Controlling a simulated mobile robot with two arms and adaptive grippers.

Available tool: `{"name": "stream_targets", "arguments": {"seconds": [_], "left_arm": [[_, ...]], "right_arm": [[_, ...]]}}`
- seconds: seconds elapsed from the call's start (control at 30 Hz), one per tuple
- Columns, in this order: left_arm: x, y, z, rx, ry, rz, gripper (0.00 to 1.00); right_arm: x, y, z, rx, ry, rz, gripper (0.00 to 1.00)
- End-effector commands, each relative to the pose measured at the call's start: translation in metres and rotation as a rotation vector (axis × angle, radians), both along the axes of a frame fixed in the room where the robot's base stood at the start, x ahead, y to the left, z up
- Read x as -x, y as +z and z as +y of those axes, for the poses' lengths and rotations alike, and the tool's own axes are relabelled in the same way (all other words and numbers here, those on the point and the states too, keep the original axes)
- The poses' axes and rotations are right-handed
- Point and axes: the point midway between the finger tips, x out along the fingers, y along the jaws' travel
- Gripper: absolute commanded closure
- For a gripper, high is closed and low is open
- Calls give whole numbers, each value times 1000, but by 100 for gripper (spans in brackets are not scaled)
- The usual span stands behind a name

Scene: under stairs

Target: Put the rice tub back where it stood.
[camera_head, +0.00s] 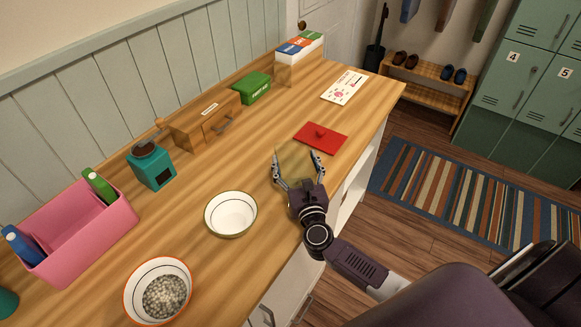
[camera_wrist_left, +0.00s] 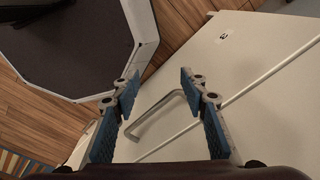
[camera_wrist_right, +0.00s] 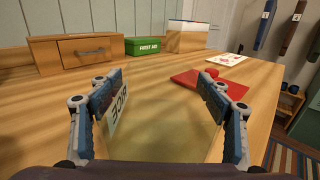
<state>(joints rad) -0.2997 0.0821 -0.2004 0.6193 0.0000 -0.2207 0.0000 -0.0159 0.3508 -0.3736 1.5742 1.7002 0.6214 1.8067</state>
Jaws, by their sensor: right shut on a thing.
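The rice tub (camera_head: 295,160) is a see-through, yellowish tub that looks empty. My right gripper (camera_head: 297,172) is shut on it, one finger on each side, at the counter's front part. In the right wrist view a "RICE" label (camera_wrist_right: 118,113) shows on the tub beside the left finger. I cannot tell whether the tub's base touches the counter. A red lid with a knob (camera_head: 320,137) lies just beyond the tub. My left gripper (camera_wrist_left: 160,80) shows only in its wrist view, open and empty, in front of a white cabinet face with a handle.
On the wooden counter (camera_head: 250,165) stand an empty bowl (camera_head: 231,214), a bowl of pale grains (camera_head: 160,291), a pink caddy (camera_head: 78,232), a teal grinder (camera_head: 151,165), a drawer box (camera_head: 205,122), a green first aid box (camera_head: 252,88), a file holder (camera_head: 299,64) and a card (camera_head: 344,87).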

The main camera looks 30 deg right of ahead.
Motion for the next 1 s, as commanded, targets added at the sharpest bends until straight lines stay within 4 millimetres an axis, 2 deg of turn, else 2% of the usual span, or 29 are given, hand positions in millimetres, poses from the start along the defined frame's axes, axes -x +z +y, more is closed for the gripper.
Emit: {"name": "stream_targets", "arguments": {"seconds": [0.17, 0.37, 0.4, 0.53, 0.9, 1.0], "left_arm": [[-8, -1, 1, 0, 3, -11, 60], [-6, -5, 0, 0, 3, -10, 60], [-5, -4, 0, 1, 3, -8, 60], [-1, -4, -3, 4, 3, -2, 60], [0, 1, -4, 4, 1, 0, 60], [1, -6, -4, 4, 1, 0, 60]], "right_arm": [[0, -1, -1, 0, 0, -2, 87], [0, -5, -1, -1, -1, -1, 87], [0, -4, -1, -1, 0, -1, 25], [0, -3, -1, -1, 0, -1, 11], [0, 2, -1, 0, 0, -2, 11], [13, -4, 3, -4, 1, 0, 11]]}}
